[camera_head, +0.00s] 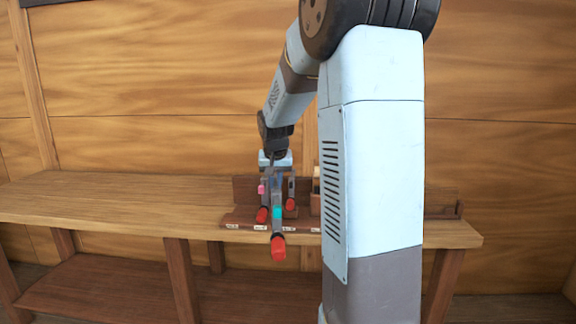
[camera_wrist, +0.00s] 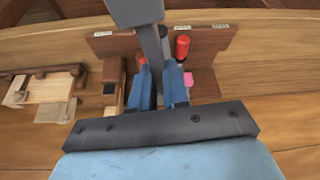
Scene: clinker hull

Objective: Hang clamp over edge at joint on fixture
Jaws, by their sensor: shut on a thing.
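My gripper (camera_head: 276,175) is above the front of the bench, fingers pointing down. In the wrist view its two blue fingers (camera_wrist: 158,88) are shut on a grey clamp (camera_wrist: 151,45). In the head view the held clamp (camera_head: 278,225) hangs with a teal mark and a red handle low, in front of the bench edge. Two other red-handled clamps stand behind it at the brown wooden rack: one with a pink mark (camera_head: 262,204) on the left, one (camera_head: 291,195) on the right. I cannot tell which part is the fixture's joint; it may be among the light wooden pieces (camera_wrist: 48,92) on the left in the wrist view.
The brown rack (camera_head: 240,219) carries small white labels along its front. The long wooden bench (camera_head: 110,200) is clear to the left of it. A lower shelf (camera_head: 110,285) runs beneath. A plank wall stands close behind. My arm hides the bench's right middle.

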